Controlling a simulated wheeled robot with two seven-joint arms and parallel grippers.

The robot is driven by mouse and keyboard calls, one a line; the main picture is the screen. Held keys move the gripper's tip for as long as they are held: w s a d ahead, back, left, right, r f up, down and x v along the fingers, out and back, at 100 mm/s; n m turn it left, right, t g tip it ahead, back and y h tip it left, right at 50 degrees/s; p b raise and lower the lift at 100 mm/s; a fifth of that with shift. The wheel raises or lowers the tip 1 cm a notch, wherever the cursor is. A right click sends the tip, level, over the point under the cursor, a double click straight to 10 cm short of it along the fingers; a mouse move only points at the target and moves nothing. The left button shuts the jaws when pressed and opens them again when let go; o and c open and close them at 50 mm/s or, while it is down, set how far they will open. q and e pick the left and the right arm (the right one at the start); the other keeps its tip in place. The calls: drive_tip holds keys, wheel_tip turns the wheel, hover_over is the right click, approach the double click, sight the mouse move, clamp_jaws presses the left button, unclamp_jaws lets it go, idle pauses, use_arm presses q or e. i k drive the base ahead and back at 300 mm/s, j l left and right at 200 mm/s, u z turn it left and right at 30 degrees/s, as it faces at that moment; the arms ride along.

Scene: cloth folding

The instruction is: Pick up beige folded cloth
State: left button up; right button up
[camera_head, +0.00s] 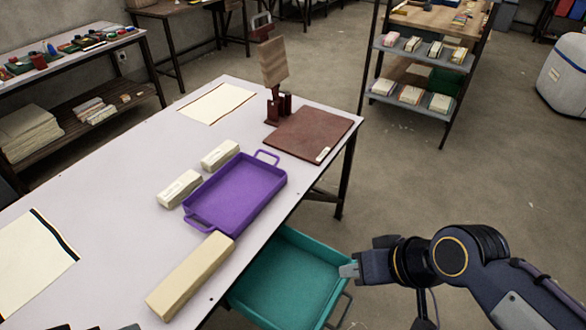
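A long beige folded cloth (190,275) lies on the white table near its front edge, below the purple tray. Two shorter cream folded bundles, one (220,155) behind the other (178,188), lie left of the tray. My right gripper (348,271) is right of the table, over the teal tray's right side, apart from the cloths. No object shows in it, and its finger gap is unclear. Small dark parts at the bottom left edge look like the tip of my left gripper (130,327); the rest is out of frame.
The purple tray (235,192) stands empty on the table. A teal tray (290,282) is below the table's right edge. A brown board (308,134), a wooden block stand (273,75) and flat beige sheets (215,103) occupy the far table and left side.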

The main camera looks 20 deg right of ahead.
sight(175, 291)
drive_tip(key=k+l+z, duration=0.1)
drive_tip(key=l+z, duration=0.25)
drive_tip(key=k+l+z, duration=0.1)
drive_tip(key=z, duration=0.25)
drive_tip(key=u, duration=1.4)
